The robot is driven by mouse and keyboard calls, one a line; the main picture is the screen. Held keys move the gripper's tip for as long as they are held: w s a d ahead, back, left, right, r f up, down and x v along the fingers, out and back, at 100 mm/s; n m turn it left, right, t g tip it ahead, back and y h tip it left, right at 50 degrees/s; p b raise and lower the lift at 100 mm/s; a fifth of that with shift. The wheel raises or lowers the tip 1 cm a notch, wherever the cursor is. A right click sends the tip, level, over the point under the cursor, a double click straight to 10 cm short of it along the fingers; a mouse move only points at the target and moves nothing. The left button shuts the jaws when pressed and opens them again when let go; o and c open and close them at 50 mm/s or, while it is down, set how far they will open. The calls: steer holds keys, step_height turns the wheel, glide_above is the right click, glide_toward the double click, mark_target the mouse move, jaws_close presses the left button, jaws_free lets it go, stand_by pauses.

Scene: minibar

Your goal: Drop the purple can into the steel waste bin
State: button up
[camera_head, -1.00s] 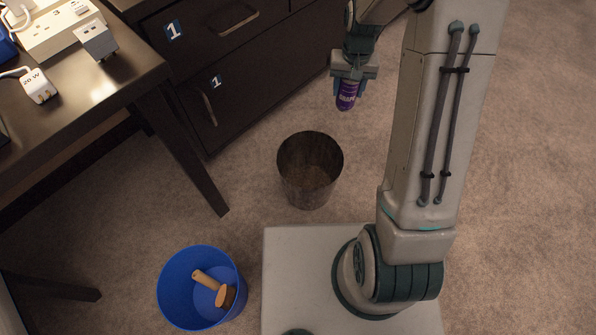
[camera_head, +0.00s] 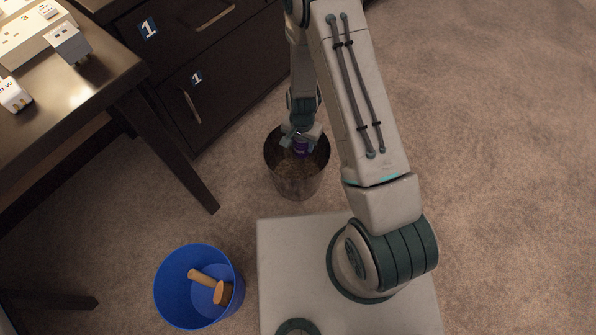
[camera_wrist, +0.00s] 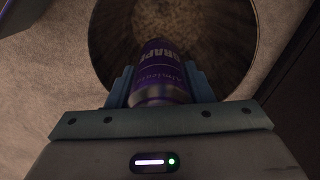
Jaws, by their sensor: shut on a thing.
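The purple can (camera_head: 301,148) is held in my gripper (camera_head: 300,137), over the mouth of the steel waste bin (camera_head: 297,185). In the wrist view the can (camera_wrist: 160,68) sits between the two fingers of my gripper (camera_wrist: 160,85), which is shut on it. The can points down toward the bin's inside, and the bin's round opening (camera_wrist: 100,45) surrounds it in that view. How deep the can is in the bin is hard to tell. Part of the can is hidden by the gripper in the head view.
A blue bin (camera_head: 168,290) with a wooden-handled tool (camera_head: 210,284) stands at the lower left. A dark desk (camera_head: 95,85) with plugs and dark drawers (camera_head: 215,90) stand to the left and behind. Open carpet (camera_head: 500,150) lies to the right.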

steer(key=shift+f+b, duration=1.1)
steer(key=shift+f, duration=0.9)
steer(key=shift+r, duration=0.1)
steer(key=o, duration=1)
step_height(320, 180, up, 14)
steer(key=p, duration=0.5)
steer(key=shift+p, duration=0.35)
